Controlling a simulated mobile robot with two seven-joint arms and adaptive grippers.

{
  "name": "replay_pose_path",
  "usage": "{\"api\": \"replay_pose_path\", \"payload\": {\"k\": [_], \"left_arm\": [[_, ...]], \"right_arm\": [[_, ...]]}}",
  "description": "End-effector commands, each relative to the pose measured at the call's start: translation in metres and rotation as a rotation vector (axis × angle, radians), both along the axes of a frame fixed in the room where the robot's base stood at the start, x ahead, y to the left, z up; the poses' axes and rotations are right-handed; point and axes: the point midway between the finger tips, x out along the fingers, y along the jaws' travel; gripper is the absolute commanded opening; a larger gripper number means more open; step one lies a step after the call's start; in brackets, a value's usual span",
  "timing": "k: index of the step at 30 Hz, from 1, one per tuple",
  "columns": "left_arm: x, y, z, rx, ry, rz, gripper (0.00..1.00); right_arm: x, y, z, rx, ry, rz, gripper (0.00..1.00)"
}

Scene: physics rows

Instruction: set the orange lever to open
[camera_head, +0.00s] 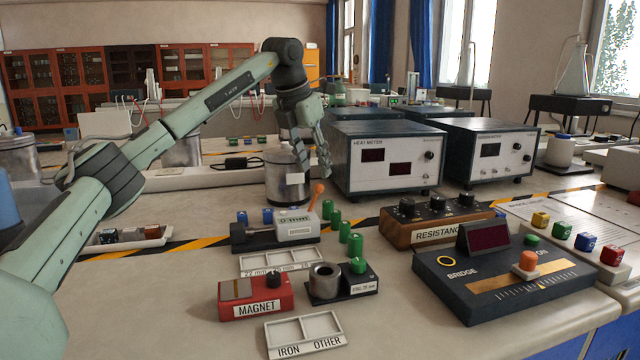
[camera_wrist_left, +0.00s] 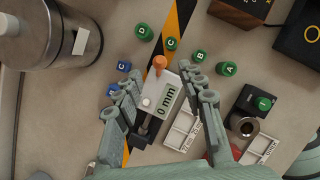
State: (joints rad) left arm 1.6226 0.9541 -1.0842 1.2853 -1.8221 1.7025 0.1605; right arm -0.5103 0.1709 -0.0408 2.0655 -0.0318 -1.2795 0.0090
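The orange lever (camera_head: 318,190) rises from the right end of a grey and black measuring device (camera_head: 297,226), leaning slightly right. In the left wrist view the lever's orange tip (camera_wrist_left: 160,62) shows at the top end of the device (camera_wrist_left: 163,98), whose display reads 0 mm. My left gripper (camera_head: 314,162) hangs above the device. In the left wrist view my left gripper (camera_wrist_left: 159,72) is open, its fingers apart on either side of the device, with nothing held. No open or shut marking for the lever can be read. My right gripper is not in view.
Several green lettered blocks (camera_head: 355,244) stand right of the device, with blue ones behind. A metal canister (camera_head: 287,178) stands behind it. In front are a red magnet box (camera_head: 255,297), a ring gauge block (camera_head: 326,282) and a sorting tray (camera_head: 305,334). A resistance box (camera_head: 440,220) stands right.

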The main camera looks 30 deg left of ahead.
Motion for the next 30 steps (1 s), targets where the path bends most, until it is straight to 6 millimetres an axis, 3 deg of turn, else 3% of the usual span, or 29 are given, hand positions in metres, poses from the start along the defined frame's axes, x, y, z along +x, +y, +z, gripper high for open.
{"api": "replay_pose_path", "payload": {"k": [15, 26, 30], "left_arm": [[0.025, 0.003, -0.063, 0.004, 0.005, 0.004, 0.40], [0.028, 0.003, -0.070, 0.004, 0.004, 0.004, 0.40], [0.028, 0.003, -0.070, 0.004, 0.004, 0.004, 0.25]], "right_arm": [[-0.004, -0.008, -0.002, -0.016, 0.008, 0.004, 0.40], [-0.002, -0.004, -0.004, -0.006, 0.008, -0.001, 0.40], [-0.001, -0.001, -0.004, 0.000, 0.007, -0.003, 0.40]]}}
